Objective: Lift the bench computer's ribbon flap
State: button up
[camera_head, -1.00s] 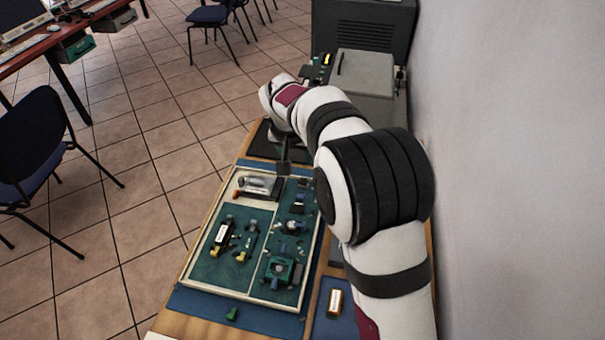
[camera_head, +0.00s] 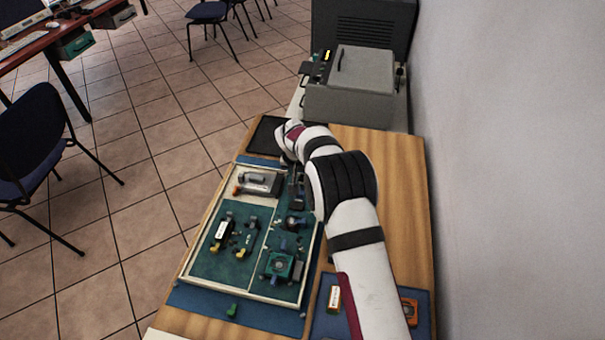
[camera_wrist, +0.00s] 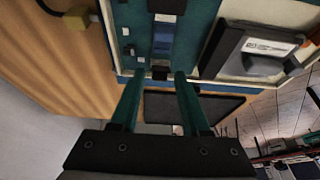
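My gripper (camera_wrist: 156,76) is open in the wrist view, its two green fingers apart with nothing between them that I can see held. Just beyond the fingertips, a blue strip (camera_wrist: 163,38) with a dark end, seemingly the ribbon flap, lies on the teal board (camera_wrist: 203,28), roughly in line with the gap. Whether the fingers touch it I cannot tell. In the head view, my gripper (camera_head: 294,188) is low over the upper right part of the framed board (camera_head: 218,268). The arm and wrist partly hide the spot below it.
A grey device (camera_head: 262,183) sits left of the gripper, also seen in the wrist view (camera_wrist: 228,50). A black mat (camera_head: 268,137) lies beyond the board. A grey machine (camera_head: 350,88) stands at the back and a wall (camera_head: 500,170) is on the right. Bare wood (camera_head: 405,200) is free at right.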

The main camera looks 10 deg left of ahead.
aim_at(302, 191)
grip_shut()
jog(key=shift+w+g, duration=0.35)
jog(key=shift+g, duration=0.05)
jog(key=shift+w+r+g, duration=0.15)
jog(key=shift+w+g, duration=0.05)
jog(key=shift+g, duration=0.6)
jog(key=shift+o, duration=1.1)
grip_release()
jog(key=shift+r, duration=0.15)
notch_tip(302, 191, up, 15)
jog(key=s, duration=0.2)
jog(key=shift+s+r, duration=0.15)
jog(key=shift+s, duration=0.25)
